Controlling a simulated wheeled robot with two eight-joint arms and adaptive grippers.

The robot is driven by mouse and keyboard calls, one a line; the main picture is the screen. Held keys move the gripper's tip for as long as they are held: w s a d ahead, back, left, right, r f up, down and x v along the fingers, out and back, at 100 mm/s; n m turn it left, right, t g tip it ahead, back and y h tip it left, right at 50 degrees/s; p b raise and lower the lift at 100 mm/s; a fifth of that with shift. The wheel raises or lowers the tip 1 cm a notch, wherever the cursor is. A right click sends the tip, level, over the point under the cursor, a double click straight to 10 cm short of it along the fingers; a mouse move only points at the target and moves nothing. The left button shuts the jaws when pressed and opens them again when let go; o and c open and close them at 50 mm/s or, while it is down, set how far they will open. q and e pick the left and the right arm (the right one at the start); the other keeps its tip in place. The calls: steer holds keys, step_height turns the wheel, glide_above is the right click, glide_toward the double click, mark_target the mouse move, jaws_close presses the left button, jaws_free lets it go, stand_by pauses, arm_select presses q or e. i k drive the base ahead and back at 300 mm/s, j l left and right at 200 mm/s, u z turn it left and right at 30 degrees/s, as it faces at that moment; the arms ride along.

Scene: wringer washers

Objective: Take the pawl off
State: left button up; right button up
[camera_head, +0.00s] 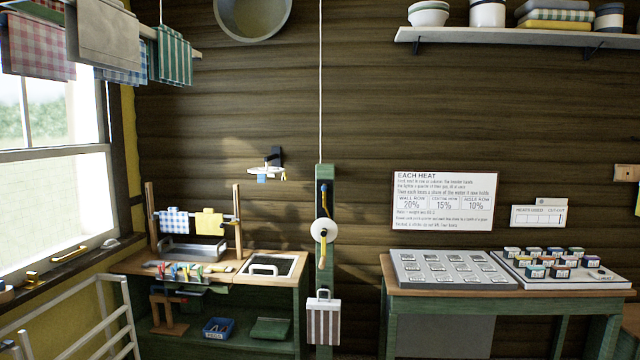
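A green post (325,283) stands against the plank wall in the middle of the head view. A white round disc (317,231) is mounted on it. Which of these is the pawl is too small to tell. A pale cord (320,80) runs straight up from the top of the post. A striped box-like thing (323,322) hangs low on the post. Neither of my grippers is in view.
A wooden bench (125,266) with small tools, cloths and a tray stands left of the post. A green table (393,290) with panels and several small boxes stands right. A white rail frame (85,318) is at the front left. A shelf (520,38) hangs upper right.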

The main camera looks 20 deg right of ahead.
mark_target(323, 188)
steer(key=i+l+z, duration=0.1)
steer(key=i, duration=0.3)
steer(key=i+l, duration=0.25)
steer(key=i, duration=0.15)
steer(key=i+l+z, duration=0.15)
steer(key=i, duration=0.25)
